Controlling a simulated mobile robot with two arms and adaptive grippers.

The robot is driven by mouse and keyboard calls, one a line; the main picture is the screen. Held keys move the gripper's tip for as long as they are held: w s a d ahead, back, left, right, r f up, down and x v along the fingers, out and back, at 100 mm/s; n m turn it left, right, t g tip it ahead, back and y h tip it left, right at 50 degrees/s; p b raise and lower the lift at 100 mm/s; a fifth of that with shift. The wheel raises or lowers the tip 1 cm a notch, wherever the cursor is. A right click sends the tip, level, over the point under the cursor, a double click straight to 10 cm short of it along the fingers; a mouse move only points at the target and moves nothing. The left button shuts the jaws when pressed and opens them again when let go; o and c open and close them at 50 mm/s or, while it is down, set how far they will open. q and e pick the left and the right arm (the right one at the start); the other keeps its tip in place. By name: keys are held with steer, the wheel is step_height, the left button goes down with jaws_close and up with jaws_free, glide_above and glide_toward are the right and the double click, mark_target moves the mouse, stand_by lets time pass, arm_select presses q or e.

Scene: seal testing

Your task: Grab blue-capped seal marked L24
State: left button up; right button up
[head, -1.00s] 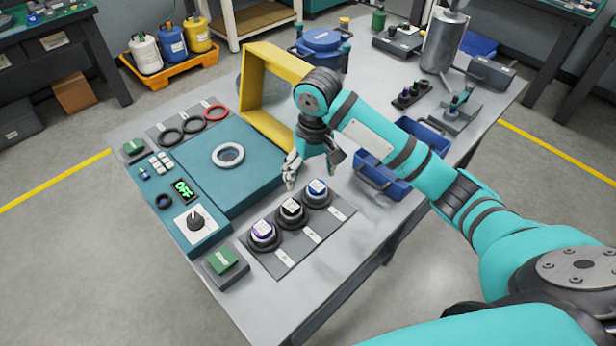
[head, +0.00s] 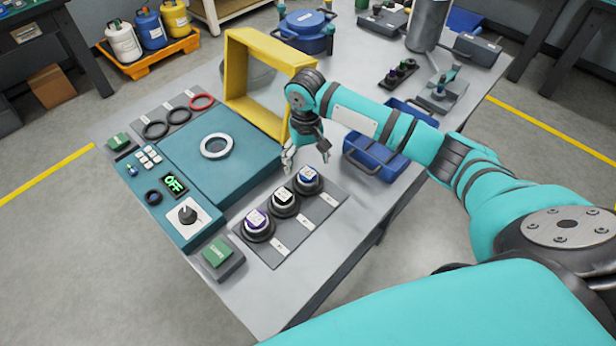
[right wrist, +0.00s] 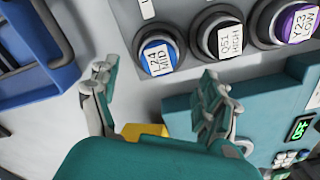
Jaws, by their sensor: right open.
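The blue-capped seal (head: 308,177) sits upright in the far-right place of a grey three-place holder (head: 262,251). In the right wrist view, the label on the blue-capped seal (right wrist: 158,54) reads L24 MID. Beside it are a black seal (head: 284,201) marked Q51 HIGH and a purple-capped seal (head: 258,222) marked Y23 LOW. My right gripper (head: 306,160) is open and empty, just beyond the blue-capped seal in the head view. In the right wrist view, the seal lies ahead of the spread fingers (right wrist: 155,80), apart from them. My left gripper is not in view.
A teal test unit (head: 215,165) with an OFF display stands left of the holder. A yellow frame (head: 236,88) rises behind my gripper. A blue bin (head: 376,160) is close on the right. Bare tabletop (head: 330,240) lies right of the holder.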

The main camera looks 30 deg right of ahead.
mark_target(308, 172)
steer(key=shift+s+d+f+p, duration=0.15)
steer(key=shift+f+p, duration=0.35)
steer(key=shift+f, duration=2.2)
steer(key=c, duration=1.6)
steer(key=shift+r, duration=0.1)
